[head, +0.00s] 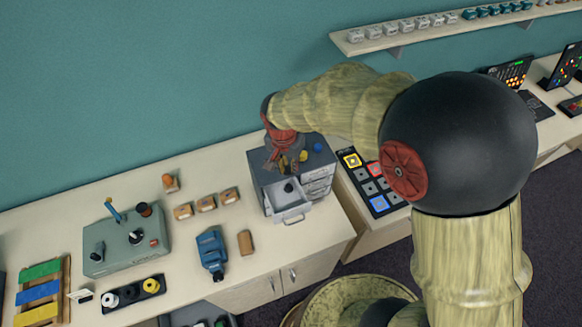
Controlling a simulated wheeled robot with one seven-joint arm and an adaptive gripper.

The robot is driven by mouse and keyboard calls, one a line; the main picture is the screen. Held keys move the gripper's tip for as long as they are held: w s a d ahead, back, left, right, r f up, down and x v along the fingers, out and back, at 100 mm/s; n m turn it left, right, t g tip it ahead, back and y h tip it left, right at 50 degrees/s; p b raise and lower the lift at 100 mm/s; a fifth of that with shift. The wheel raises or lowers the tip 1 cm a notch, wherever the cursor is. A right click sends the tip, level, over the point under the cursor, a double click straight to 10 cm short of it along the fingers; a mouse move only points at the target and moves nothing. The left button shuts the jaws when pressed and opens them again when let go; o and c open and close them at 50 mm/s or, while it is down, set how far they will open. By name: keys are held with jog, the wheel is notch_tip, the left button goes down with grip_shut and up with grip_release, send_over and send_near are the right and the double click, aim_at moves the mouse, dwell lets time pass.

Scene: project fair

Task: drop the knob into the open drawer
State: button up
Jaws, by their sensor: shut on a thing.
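My gripper (286,172) is at the small grey drawer cabinet (256,160), pointing down over its front. It is shut on a small dark piece, which I take to be the knob (289,187); the fingers partly hide the grip. The open drawer (290,216) sticks out from the front of the cabinet, light grey and open at the top. The knob shows against the drawer's back part. I cannot tell how high it is above the drawer floor.
A blue ball (318,147) and a yellow piece (303,156) are on the cabinet top beside my gripper. A grey control box (125,245), a blue tool (211,252) and several brown blocks stand to the left. A button panel (378,204) is to the right.

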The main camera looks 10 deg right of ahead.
aim_at(288, 173)
jog(key=shift+f+b, duration=1.15)
jog(key=shift+f, duration=1.35)
jog(key=o, duration=0.8)
notch_tip(288, 173, up, 12)
jog(key=s, duration=0.1)
jog(key=shift+s+a, duration=0.3)
jog(key=shift+a, duration=0.15)
